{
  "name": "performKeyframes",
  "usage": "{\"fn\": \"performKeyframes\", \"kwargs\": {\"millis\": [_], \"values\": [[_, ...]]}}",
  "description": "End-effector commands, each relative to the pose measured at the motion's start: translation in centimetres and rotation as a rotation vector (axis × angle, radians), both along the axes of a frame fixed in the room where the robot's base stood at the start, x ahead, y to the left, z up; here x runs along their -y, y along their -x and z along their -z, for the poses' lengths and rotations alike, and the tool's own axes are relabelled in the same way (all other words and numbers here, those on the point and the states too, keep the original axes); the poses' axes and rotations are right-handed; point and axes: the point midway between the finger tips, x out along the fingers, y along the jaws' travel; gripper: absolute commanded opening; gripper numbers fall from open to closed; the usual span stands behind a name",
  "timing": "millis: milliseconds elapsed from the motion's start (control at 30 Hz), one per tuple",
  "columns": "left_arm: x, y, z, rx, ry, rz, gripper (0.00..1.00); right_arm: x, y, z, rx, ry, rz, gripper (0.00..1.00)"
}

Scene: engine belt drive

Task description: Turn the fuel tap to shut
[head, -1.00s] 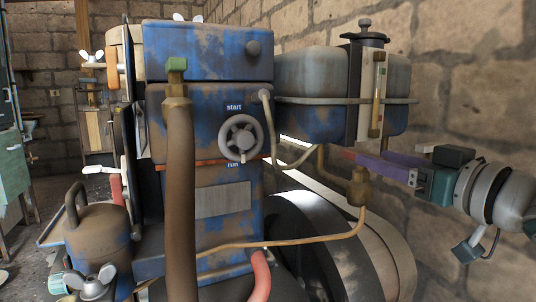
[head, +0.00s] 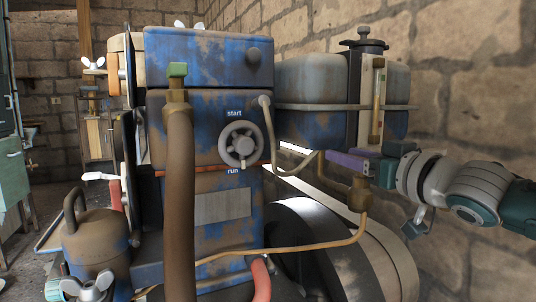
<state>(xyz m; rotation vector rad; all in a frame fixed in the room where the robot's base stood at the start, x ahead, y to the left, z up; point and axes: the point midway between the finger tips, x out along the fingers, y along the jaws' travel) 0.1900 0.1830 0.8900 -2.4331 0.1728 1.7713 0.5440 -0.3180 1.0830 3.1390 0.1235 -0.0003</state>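The fuel tap (head: 359,196) is a brass fitting below the right end of the blue fuel tank (head: 312,75), in the fuel line. Its handle cannot be made out now; the purple fingers cover the area just above the tap body. My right gripper (head: 333,159) reaches in from the right, with its fingers pointing left, just above the brass body and under the tank. The fingers are seen side-on, so I cannot tell whether they are open or shut, or whether they touch the tap. My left gripper is not in view.
The blue engine block (head: 205,120) with its start/run knob (head: 241,144) stands left of the tap. A fuel pipe (head: 310,244) runs from the tap down and left. A thick brown hose (head: 180,200) stands in front. The stone wall (head: 470,70) is behind.

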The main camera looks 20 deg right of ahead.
Motion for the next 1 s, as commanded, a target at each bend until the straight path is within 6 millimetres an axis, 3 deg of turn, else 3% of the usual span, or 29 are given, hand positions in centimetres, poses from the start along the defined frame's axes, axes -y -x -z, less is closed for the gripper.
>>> {"fn": "performKeyframes", "kwargs": {"millis": [33,467,1000], "values": [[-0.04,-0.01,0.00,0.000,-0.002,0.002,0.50,0.00,0.01,0.00,0.000,0.000,0.000,0.47],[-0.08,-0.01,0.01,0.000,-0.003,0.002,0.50,0.00,0.02,0.01,0.000,0.000,0.000,0.00],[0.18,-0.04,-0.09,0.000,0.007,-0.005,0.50,-0.18,-0.09,-0.14,0.007,-0.005,0.031,0.00]]}}
